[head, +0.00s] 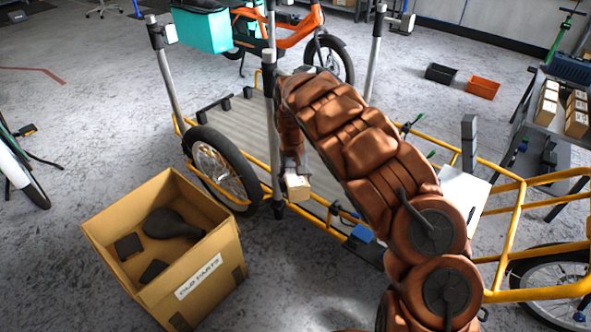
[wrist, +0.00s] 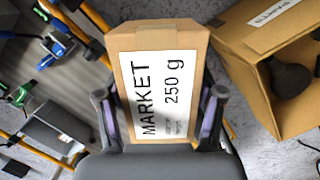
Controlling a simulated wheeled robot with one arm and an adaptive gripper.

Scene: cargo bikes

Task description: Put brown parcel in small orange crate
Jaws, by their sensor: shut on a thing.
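My gripper (head: 293,172) is shut on a brown parcel (head: 298,188) and holds it in the air beside the cargo bike. In the wrist view the parcel (wrist: 160,35) sits between the two fingers of my gripper (wrist: 160,112). Its white label reads "MARKET 250 g". A small orange crate (head: 483,88) stands on the floor at the back right in the head view, far from my gripper. Its inside is too small to make out. It does not show in the wrist view.
An open cardboard box (head: 215,262) with dark parts inside stands at the front left. The yellow cargo bike (head: 240,125) has upright posts around its grey bed. A black crate (head: 440,73) stands beside the orange one. A table with several parcels (head: 577,122) is at right.

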